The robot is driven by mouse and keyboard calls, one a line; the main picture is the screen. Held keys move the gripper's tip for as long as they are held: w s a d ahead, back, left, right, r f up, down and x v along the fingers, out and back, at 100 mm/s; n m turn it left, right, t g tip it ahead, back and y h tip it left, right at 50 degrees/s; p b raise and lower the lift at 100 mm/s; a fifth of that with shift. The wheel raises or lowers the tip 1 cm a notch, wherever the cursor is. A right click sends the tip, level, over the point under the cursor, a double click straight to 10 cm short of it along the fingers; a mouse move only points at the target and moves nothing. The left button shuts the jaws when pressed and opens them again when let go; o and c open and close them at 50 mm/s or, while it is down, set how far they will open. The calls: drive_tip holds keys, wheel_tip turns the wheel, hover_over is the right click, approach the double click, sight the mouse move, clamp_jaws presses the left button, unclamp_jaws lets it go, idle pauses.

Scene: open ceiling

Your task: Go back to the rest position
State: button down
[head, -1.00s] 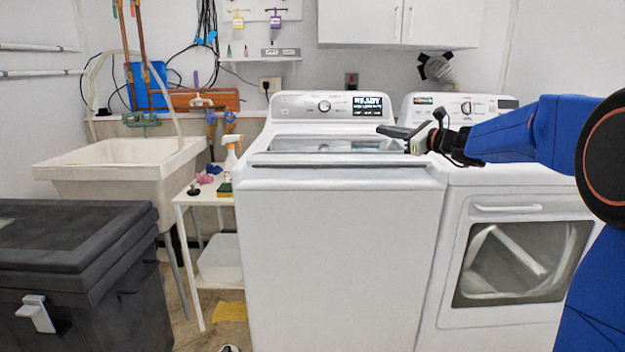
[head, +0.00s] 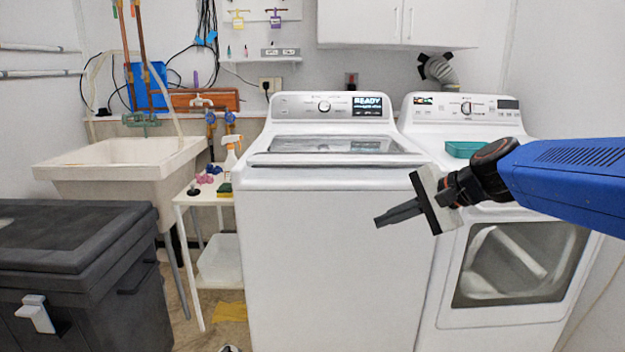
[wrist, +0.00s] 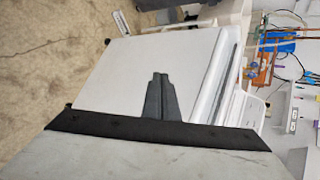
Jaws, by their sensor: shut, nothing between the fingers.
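My gripper (head: 380,221) shows in the head view in front of the upper right of the washer's front face, pointing left. Its dark fingers are together with nothing between them. In the wrist view the closed fingers (wrist: 156,80) show against the white washer (wrist: 115,75). My blue arm comes in from the right edge of the head view, in front of the dryer.
The white washer (head: 335,260) has its lid shut. The dryer (head: 480,312) stands to its right with a teal container (head: 463,149) on top. A small white table (head: 188,199), a sink (head: 120,165) and a dark chest (head: 75,240) are at left.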

drive_tip(key=s+d+f+n+h, duration=0.2)
drive_tip(key=s+d+f+n, duration=0.1)
drive_tip(key=s, duration=0.5)
drive_tip(key=s+d+f+n+g+h, duration=0.1)
drive_tip(key=s+d+f+n+h, duration=0.2)
drive_tip(key=s+f, duration=0.4)
drive_tip(key=s+d+f+n+h, duration=0.3)
drive_tip(key=s+d+f+n, duration=0.2)
drive_tip(key=s, duration=0.4)
drive_tip(key=shift+d+f+g, duration=0.4)
drive_tip(key=shift+d, duration=0.3)
drive_tip(key=shift+w, duration=0.15)
idle(1.2)
